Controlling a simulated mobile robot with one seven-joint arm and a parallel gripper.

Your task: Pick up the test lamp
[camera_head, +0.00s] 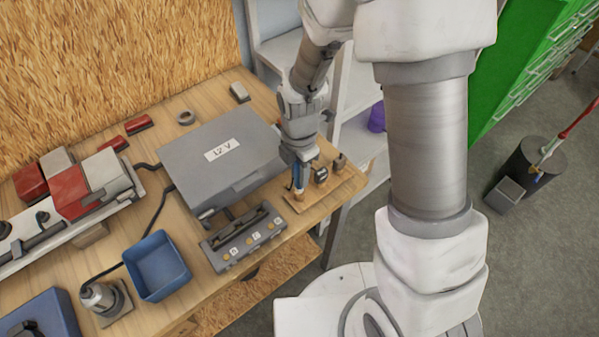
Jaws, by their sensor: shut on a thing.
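My gripper (298,180) points down over the right end of the workbench, above a small wooden board (323,197). It is shut on a slim, upright thing with blue on it, which I take to be the test lamp (299,192). The fingers hide much of it. Its lower end is at the board's left part; I cannot tell whether it touches the board. Two small dark items (321,175) stand on the board just right of my gripper.
A blue bin (157,283) and red-and-grey equipment (70,205) stand further left. A grey shelf (353,95) is behind.

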